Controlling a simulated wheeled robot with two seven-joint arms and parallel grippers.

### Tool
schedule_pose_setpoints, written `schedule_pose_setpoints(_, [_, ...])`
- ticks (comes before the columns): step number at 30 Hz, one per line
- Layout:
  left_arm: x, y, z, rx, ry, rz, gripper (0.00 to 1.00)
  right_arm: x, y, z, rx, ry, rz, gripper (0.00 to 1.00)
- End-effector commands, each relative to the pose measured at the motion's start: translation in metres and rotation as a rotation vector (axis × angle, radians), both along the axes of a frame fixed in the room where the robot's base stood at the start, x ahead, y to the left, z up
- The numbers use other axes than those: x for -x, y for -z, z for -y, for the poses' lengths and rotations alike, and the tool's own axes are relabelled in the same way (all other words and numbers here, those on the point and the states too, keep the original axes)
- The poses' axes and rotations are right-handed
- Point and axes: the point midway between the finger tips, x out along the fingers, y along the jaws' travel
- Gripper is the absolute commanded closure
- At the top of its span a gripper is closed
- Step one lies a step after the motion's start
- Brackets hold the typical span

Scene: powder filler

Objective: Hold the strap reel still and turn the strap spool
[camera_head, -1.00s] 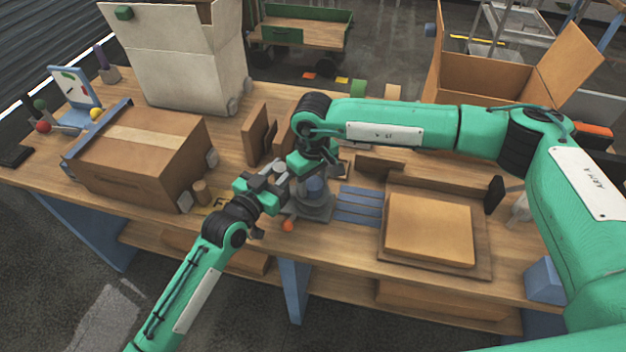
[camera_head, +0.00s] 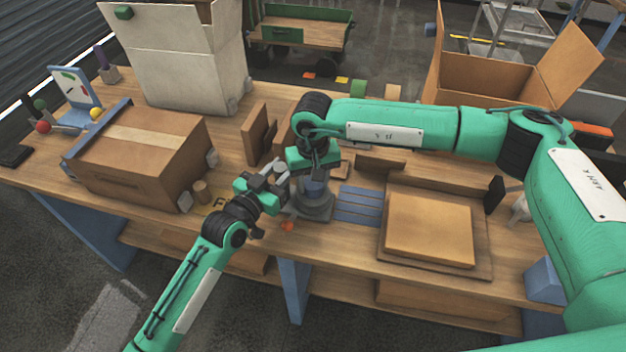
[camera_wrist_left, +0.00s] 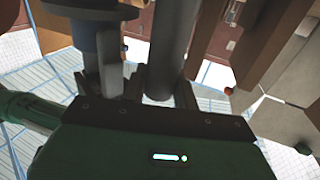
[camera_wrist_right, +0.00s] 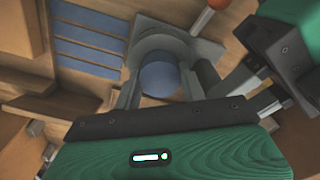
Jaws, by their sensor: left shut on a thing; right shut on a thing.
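The strap reel is a grey stand on a flat grey base (camera_head: 314,211) near the front middle of the table; its base also shows in the right wrist view (camera_wrist_right: 208,50). The round blue strap spool (camera_wrist_right: 160,75) sits between the fingers of my right gripper (camera_wrist_right: 160,90), which is shut on it from above. In the head view my right gripper (camera_head: 313,178) covers most of the spool. My left gripper (camera_head: 283,175) reaches in from the left and is shut on a dark grey upright post (camera_wrist_left: 168,45) of the reel. Its fingertips are partly hidden.
Blue slats (camera_head: 358,204) and a flat brown box (camera_head: 430,229) lie right of the reel. A taped carton (camera_head: 140,155) stands left. Brown upright panels (camera_head: 255,135) stand behind.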

Motion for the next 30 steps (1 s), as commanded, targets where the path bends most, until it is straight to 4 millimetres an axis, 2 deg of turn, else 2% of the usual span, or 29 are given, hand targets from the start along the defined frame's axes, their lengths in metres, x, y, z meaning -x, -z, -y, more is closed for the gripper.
schedule_pose_setpoints(30, [0.0001, 0.0004, -0.0003, -0.001, 0.0, 0.0, 1.0, -0.001, -0.0005, 0.0014, 0.001, 0.969, 0.002, 0.82])
